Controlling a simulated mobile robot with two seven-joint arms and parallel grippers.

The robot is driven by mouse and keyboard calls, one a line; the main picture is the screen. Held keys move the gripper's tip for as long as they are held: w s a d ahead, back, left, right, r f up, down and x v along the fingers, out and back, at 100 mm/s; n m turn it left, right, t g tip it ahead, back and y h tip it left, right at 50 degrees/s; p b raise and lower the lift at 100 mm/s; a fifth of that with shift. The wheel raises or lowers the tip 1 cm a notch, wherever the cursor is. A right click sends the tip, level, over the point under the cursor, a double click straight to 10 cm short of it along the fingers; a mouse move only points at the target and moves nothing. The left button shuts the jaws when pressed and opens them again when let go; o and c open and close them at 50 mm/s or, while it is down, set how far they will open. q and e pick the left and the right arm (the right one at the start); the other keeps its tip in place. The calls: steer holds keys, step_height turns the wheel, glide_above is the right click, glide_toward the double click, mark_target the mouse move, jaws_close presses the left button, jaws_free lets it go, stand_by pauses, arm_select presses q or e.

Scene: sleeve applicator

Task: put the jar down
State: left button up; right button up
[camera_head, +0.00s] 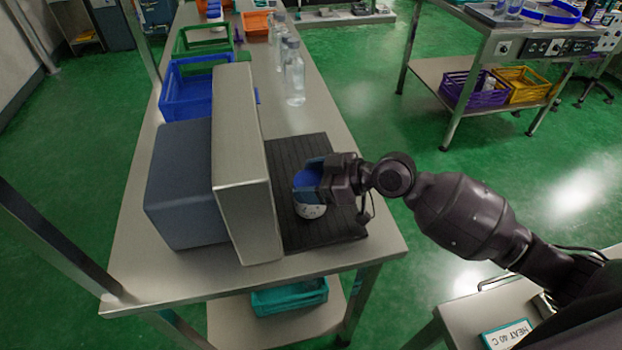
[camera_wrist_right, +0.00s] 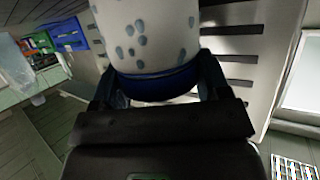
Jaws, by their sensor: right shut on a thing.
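A white jar (camera_head: 311,211) with grey-blue spots and a blue lid (camera_head: 308,180) is over the dark slatted mat (camera_head: 336,228) beside the applicator (camera_head: 243,160). My right gripper (camera_head: 318,182) reaches in from the right and is shut on the jar. In the right wrist view the jar's spotted body (camera_wrist_right: 148,35) and its blue lid band (camera_wrist_right: 155,84) sit between the two fingers (camera_wrist_right: 158,90). I cannot tell whether the jar's base touches the mat. My left gripper is not in view.
Clear bottles (camera_head: 294,78) stand behind the mat on the metal table (camera_head: 330,103). A blue crate (camera_head: 187,95) and a green crate (camera_head: 200,40) stand at the back left. A teal crate (camera_head: 290,298) is on the lower shelf. The mat's front part is clear.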

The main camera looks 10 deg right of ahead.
steer(key=shift+f, duration=0.1)
steer(key=o, duration=1)
steer(key=shift+o, duration=0.2)
